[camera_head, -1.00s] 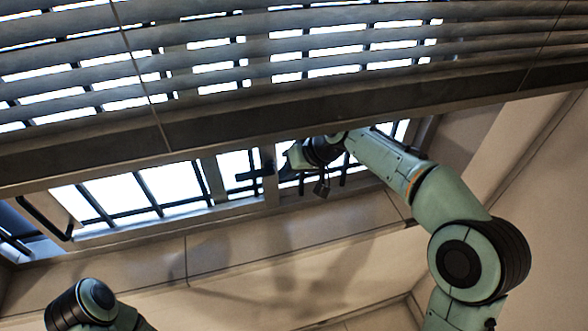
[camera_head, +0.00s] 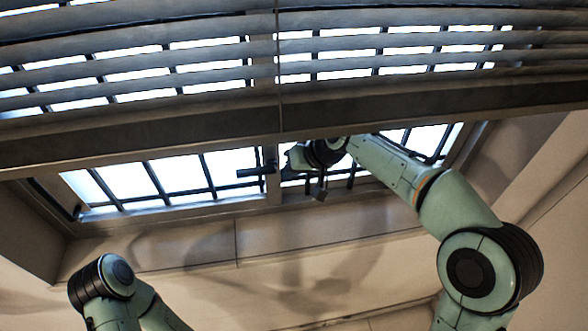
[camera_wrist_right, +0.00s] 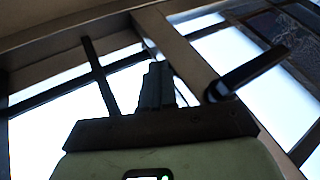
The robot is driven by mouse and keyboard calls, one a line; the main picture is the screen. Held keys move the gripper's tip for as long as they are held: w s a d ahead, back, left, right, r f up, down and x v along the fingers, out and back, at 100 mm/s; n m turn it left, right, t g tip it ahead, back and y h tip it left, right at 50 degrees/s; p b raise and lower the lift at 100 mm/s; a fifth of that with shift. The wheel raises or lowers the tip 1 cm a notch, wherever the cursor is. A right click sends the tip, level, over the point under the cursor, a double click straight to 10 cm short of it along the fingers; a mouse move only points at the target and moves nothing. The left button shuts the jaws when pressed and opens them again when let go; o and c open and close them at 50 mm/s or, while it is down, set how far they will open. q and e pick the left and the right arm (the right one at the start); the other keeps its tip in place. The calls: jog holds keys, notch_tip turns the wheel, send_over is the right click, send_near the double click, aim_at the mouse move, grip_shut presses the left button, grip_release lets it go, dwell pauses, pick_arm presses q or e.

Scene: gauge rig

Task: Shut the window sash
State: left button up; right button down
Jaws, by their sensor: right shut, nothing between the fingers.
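The window (camera_head: 160,212) with bright panes behind dark bars runs under the blind in the head view. A dark lever handle (camera_head: 250,172) sits on its middle upright and also shows in the right wrist view (camera_wrist_right: 250,72), to the right of the fingers. My right gripper (camera_wrist_right: 157,78) is shut and empty, in front of the panes beside the upright. In the head view, its wrist is just right of the handle, with the fingers hard to make out. I cannot tell contact or how far the sash is open. My left gripper is out of view.
A slatted blind (camera_head: 170,65) with a heavy bottom rail (camera_head: 180,140) hangs across the top, in front of the window's upper part. A beige sill and wall (camera_head: 330,218) lie below the window. My left arm shows at the lower left.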

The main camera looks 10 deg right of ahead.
jog(key=shift+s+a, duration=0.1)
jog(key=shift+a, duration=0.15)
jog(key=shift+r, duration=0.1)
